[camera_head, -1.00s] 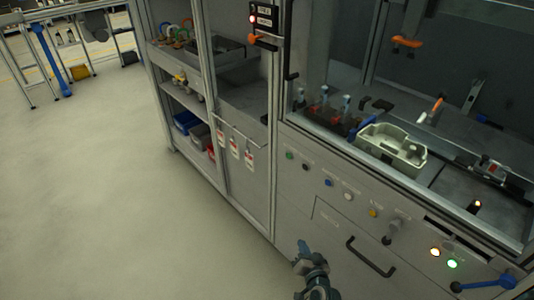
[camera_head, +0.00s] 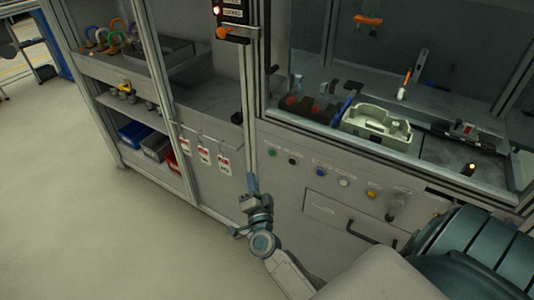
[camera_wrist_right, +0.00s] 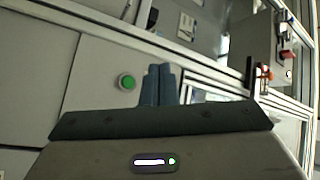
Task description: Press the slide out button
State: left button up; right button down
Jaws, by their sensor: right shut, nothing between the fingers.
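A row of push buttons runs along the grey machine front: green (camera_head: 272,152), black (camera_head: 292,160), blue (camera_head: 320,172), white (camera_head: 344,182) and yellow (camera_head: 371,193). Their labels are too small to read, so I cannot tell which is the slide out button. My right gripper (camera_head: 252,180) is shut and empty, below and left of the green button in the head view. In the right wrist view its fingers (camera_wrist_right: 159,72) are together, and the green button (camera_wrist_right: 127,82) shows just left of them. No contact with a button is visible. My left gripper is not in view.
A drawer handle (camera_head: 360,232) sticks out below the buttons. A pale tray (camera_head: 375,127) stands behind the window. The floor at left is clear.

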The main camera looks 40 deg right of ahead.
aim_at(272, 153)
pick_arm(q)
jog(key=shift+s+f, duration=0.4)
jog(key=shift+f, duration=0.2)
pick_arm(e)
jog(key=w+d, duration=0.3)
jog(key=d, duration=0.5)
jog(key=shift+w, duration=0.2)
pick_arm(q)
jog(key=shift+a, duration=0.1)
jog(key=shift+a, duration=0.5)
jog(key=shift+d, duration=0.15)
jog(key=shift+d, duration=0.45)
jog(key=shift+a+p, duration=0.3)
pick_arm(e)
jog(key=shift+d, duration=0.1)
